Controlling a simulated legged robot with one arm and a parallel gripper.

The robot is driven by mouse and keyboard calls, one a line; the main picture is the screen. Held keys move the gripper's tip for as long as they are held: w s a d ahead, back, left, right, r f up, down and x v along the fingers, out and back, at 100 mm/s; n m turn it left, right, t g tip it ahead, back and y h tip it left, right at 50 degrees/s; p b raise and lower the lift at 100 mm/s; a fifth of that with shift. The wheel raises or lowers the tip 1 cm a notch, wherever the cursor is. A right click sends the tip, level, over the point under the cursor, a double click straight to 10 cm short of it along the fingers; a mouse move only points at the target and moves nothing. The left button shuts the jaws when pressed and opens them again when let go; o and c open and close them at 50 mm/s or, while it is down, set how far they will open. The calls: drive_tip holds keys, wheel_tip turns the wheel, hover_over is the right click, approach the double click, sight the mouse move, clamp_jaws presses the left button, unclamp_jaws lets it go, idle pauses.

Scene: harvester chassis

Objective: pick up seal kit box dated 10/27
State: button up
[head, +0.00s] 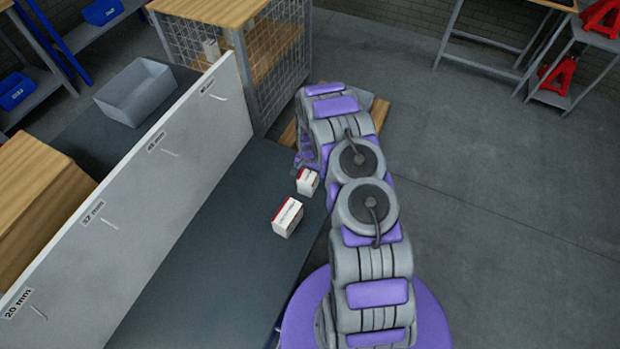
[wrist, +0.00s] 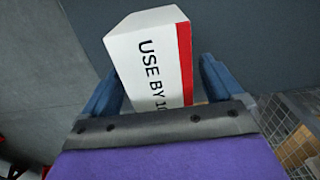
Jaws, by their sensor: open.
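Two white boxes with red edges sit on the dark bench top (head: 215,240) in the head view. The farther box (head: 307,182) is right at my gripper (head: 306,163), and the nearer box (head: 287,218) stands clear of it. In the wrist view, one white box (wrist: 142,48) with a red stripe lies between the two blue fingers of my gripper (wrist: 158,85). Its print reads "USE BY 10"; the rest of the date is hidden behind my gripper. The fingers are open on either side of the box. No date is readable in the head view.
A white upright panel (head: 150,180) with size labels and small hooks runs along the left of the bench. A grey bin (head: 135,92) stands behind it. A wire-mesh cage (head: 275,55) with a wooden top stands beyond. Open floor lies to the right.

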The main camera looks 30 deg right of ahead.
drive_tip(key=c, duration=1.2)
drive_tip(key=shift+r, duration=0.1)
